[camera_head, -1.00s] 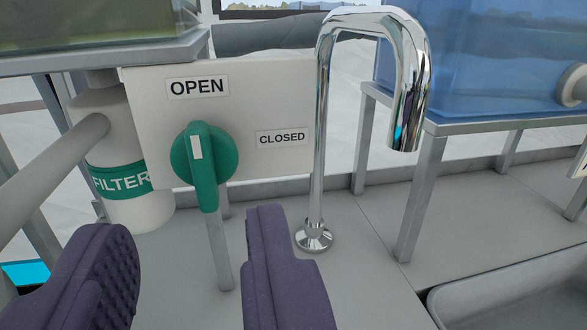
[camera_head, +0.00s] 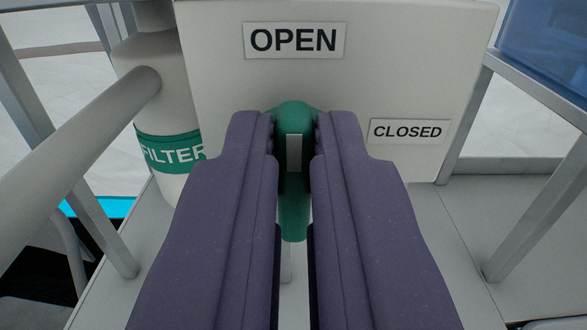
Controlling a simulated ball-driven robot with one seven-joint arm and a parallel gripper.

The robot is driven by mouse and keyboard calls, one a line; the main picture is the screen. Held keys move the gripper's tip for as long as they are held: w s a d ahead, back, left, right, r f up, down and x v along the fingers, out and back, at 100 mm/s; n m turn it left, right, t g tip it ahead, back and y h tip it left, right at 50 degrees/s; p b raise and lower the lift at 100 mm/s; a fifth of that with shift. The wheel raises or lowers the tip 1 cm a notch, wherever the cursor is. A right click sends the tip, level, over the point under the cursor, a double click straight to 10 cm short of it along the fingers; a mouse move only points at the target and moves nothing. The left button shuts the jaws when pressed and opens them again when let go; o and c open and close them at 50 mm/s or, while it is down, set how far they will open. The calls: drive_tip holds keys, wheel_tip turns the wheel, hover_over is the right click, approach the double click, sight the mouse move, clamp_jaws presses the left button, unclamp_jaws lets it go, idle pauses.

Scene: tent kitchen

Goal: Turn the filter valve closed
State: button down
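The green filter valve (camera_head: 294,205) is on a white panel (camera_head: 420,60). Its white pointer mark is vertical and points up toward the OPEN label (camera_head: 294,41). The CLOSED label (camera_head: 407,131) is to the right of the valve. My gripper (camera_head: 294,135) has its two purple fingers on the left and right sides of the valve handle, shut on it. The fingers hide the sides of the round knob.
A white filter canister (camera_head: 165,110) with a green FILTER band and a thick pipe (camera_head: 85,150) stand at left. Metal frame legs (camera_head: 535,200) and a blue tank (camera_head: 550,45) are at right. Grey counter shows below the panel.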

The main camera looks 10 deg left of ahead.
drive_tip(key=shift+r+m, duration=0.1)
drive_tip(key=shift+m, duration=0.2)
drive_tip(key=shift+d+m, duration=0.1)
drive_tip(key=shift+m, duration=1.3)
drive_tip(key=shift+w+d+f+m+b, duration=0.1)
drive_tip(key=shift+d+f+m+b, duration=0.15)
drive_tip(key=shift+m+b, duration=1.7)
drive_tip(key=shift+d+f+m+b, duration=0.2)
drive_tip(key=shift+m+b, duration=0.8)
drive_tip(key=shift+m, duration=1.9)
drive_tip(key=shift+w+d+f+m+b, duration=0.1)
drive_tip(key=shift+f+m+b, duration=0.2)
drive_tip(key=shift+m+b, duration=1.65)
drive_tip(key=shift+m+p, duration=0.5)
drive_tip(key=shift+m, duration=0.1)
drive_tip(key=c, duration=1.2)
unclamp_jaws()
